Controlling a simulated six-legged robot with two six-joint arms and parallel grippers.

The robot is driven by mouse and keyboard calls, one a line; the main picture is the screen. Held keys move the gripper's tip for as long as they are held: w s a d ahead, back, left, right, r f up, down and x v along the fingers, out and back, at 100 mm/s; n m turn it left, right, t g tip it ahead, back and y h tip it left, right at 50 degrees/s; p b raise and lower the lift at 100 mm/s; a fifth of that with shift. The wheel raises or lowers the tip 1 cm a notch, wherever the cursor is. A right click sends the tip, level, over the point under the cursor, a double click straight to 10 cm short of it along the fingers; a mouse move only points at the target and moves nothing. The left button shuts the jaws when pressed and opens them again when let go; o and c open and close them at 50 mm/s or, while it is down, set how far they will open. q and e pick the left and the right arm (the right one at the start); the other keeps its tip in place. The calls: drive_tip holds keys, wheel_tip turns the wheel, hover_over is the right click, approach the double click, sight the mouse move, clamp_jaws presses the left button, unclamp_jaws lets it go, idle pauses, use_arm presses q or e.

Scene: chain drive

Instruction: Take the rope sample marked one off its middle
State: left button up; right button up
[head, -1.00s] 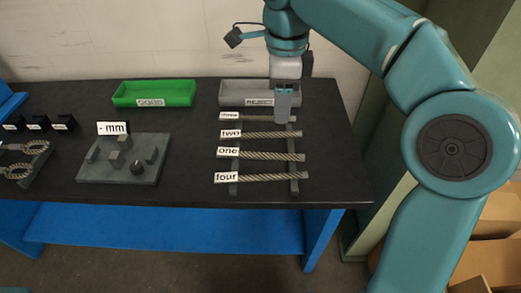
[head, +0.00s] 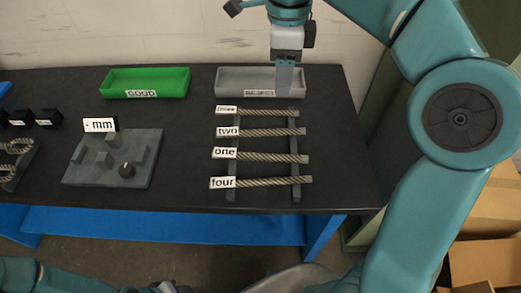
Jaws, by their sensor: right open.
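The rope sample marked one (head: 270,157) lies across a dark rack (head: 295,172), its white label "one" (head: 224,153) at its left end. It is third from the back, between the samples marked two (head: 268,132) and four (head: 272,182). The sample marked three (head: 265,112) lies furthest back.
A green tray marked good (head: 146,92) and a grey tray marked reject (head: 232,91) stand at the back. A grey block fixture (head: 85,174) with a "- mm" display (head: 99,125) is left of the rack. Rope loops (head: 14,147) and black blocks (head: 47,118) lie further left.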

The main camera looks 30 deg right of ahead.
drive_tip(key=b, duration=1)
hover_over(275, 155)
wheel_tip(275, 155, down, 10)
wheel_tip(275, 155, down, 11)
drive_tip(key=b, duration=0.3)
drive_tip(key=shift+s+d+r, duration=0.1)
drive_tip(key=shift+s+r, duration=0.05)
drive_tip(key=shift+r, duration=0.05)
wheel_tip(275, 155, down, 6)
drive_tip(key=shift+r+b, duration=0.15)
drive_tip(key=shift+b, duration=0.25)
drive_tip(key=shift+a, duration=0.2)
drive_tip(key=shift+c, duration=0.3)
drive_tip(key=shift+r, duration=0.1)
clamp_jaws()
